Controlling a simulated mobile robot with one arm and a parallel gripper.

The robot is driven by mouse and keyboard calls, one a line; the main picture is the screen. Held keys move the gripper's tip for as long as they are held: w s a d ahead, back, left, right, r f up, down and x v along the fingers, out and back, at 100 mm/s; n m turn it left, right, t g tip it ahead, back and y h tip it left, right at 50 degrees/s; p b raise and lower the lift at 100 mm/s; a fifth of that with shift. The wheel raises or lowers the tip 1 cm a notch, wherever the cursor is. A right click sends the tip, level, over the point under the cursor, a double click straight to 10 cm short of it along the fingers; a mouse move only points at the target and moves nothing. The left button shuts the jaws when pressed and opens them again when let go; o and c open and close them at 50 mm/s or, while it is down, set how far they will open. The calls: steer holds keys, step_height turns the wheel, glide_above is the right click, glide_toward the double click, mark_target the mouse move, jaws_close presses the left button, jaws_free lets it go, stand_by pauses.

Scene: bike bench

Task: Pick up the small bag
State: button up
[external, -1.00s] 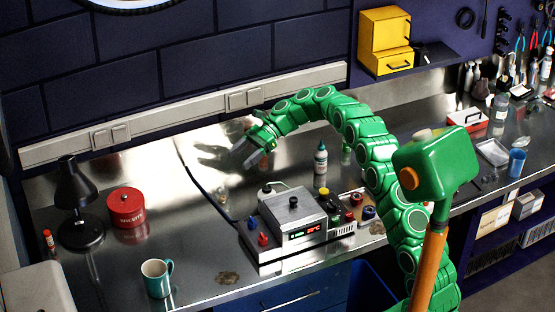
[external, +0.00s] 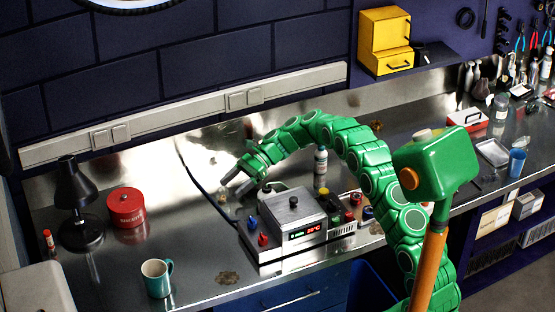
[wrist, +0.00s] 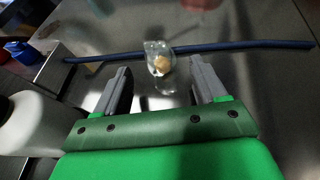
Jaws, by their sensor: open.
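The small bag (wrist: 158,60) is clear, with something tan inside. In the wrist view it lies on the steel bench ahead of my gripper (wrist: 158,80), between the lines of the two fingers and close to a dark blue cable. In the external view the small bag (external: 222,198) is a faint pale patch just left of my gripper (external: 234,186). My gripper is open, low over the bench, with nothing between its fingers.
A dark blue cable (wrist: 200,47) crosses behind the bag. A white bottle (wrist: 32,125) stands close on the left in the wrist view. The control box (external: 294,214) is right of my gripper. A red tin (external: 126,207) and teal mug (external: 157,278) stand further left.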

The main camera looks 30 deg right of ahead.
mark_target(226, 192)
steer(key=shift+x, duration=1.95)
steer(key=shift+w, duration=0.1)
steer(key=c, duration=1.1)
